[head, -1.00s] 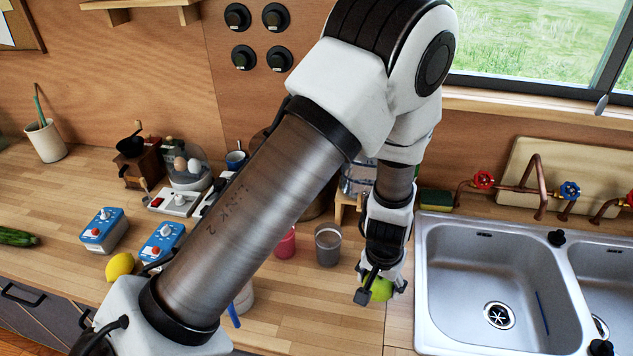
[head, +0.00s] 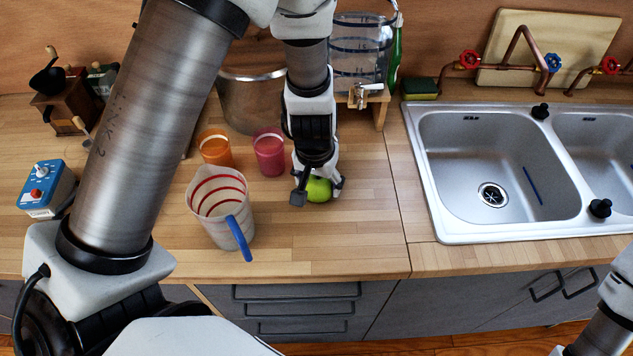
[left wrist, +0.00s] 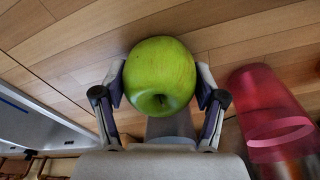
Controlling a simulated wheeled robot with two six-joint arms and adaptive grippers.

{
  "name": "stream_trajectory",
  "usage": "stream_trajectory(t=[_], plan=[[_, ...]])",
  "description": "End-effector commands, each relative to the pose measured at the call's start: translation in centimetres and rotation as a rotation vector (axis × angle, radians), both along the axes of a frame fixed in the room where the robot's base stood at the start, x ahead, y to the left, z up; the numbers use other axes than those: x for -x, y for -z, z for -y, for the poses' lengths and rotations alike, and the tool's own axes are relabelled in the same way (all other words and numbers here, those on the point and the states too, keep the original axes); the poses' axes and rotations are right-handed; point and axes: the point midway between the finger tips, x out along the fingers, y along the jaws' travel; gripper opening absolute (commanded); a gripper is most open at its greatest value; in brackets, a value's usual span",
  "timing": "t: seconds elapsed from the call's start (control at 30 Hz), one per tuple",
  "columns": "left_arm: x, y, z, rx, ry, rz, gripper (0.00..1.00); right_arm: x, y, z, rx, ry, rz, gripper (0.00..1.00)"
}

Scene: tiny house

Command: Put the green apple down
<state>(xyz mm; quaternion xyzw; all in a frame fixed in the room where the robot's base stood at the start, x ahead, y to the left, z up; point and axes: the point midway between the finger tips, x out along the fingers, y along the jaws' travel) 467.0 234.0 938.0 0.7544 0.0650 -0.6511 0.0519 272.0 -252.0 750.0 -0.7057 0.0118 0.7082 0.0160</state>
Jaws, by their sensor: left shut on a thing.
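The green apple (head: 318,190) is between the fingers of my left gripper (head: 317,194), low over the wooden counter, left of the sink. In the left wrist view the gripper (left wrist: 161,95) is shut on the apple (left wrist: 160,75), one finger on each side. The wooden counter (head: 350,235) lies close beneath; I cannot tell whether the apple touches it. Part of my right arm shows at the lower right of the head view, but its gripper is out of sight.
A pink cup (head: 269,152), an orange cup (head: 215,148) and a measuring jug with a blue handle (head: 222,205) stand left of the apple. A drink dispenser (head: 358,55) is behind. The sink (head: 490,185) is right. Counter in front and right of the apple is clear.

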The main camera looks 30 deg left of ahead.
Motion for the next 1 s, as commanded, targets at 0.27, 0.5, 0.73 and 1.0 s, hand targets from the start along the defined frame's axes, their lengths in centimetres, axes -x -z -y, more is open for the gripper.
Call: stream_trajectory(t=[0.27, 0.5, 0.73, 1.0], plan=[[0.0, 0.3, 0.0, 0.0, 0.0, -0.001, 0.96, 0.1, 0.3, 0.0, 0.0, 0.0, -0.001, 0.4], [0.0, 0.3, 0.0, 0.0, 0.0, -0.001, 0.96, 0.1, 0.3, 0.0, 0.0, 0.0, -0.001, 0.4], [0.1, -1.8, 0.0, 0.0, 0.0, 0.001, 0.96, 0.0, -1.2, 0.0, 0.0, 0.0, -0.001, 0.4], [1.0, -8.6, 0.3, 0.0, 0.002, 0.005, 0.96, 0.0, -4.1, 0.0, 0.0, 0.0, -0.001, 0.4]])
